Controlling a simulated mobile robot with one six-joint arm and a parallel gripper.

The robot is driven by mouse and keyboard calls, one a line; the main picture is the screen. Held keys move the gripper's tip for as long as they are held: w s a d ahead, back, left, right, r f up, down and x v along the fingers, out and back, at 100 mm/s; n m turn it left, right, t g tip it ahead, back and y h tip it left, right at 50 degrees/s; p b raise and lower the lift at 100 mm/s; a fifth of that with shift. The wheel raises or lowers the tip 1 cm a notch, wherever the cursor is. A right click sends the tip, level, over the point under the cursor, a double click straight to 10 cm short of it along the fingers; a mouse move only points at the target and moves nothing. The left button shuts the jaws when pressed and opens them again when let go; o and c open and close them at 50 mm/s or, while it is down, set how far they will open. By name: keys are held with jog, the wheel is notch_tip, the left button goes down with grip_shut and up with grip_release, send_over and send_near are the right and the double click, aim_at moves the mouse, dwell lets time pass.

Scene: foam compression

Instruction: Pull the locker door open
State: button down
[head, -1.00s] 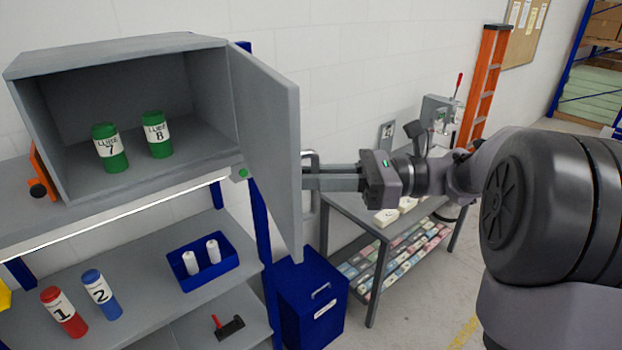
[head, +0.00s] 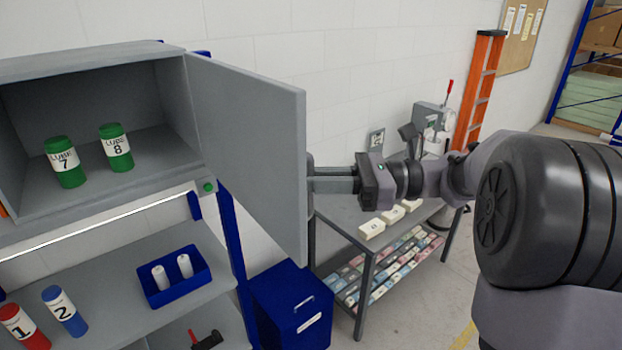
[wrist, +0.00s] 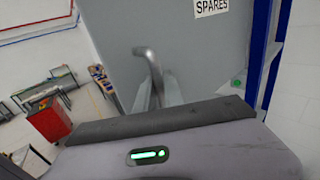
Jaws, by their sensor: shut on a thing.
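The grey locker door (head: 255,150) stands wide open, swung out to the right of the locker (head: 95,60). My gripper (head: 312,180) is at the far side of the door, shut on its handle; in the head view the door's edge hides most of the grip. In the wrist view the metal bar handle (wrist: 148,62) shows on the door's outer face (wrist: 190,55), with my fingers (wrist: 160,92) around it and a SPARES label above right. Inside the locker stand two green lube cans, 7 (head: 66,165) and 8 (head: 116,150).
Below the locker, a shelf holds a blue bin (head: 175,277) with white bottles, a red can (head: 22,328) and a blue can (head: 63,312). A blue box (head: 292,308) stands on the floor below the door. A grey bench (head: 345,215) stands behind my gripper.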

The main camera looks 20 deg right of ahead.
jog(key=c, duration=1.5)
grip_release()
jog(key=shift+o, duration=0.2)
jog(key=shift+d, duration=0.1)
jog(key=p+v, duration=0.7)
jog(key=v, duration=1)
jog(key=shift+s+d, duration=0.1)
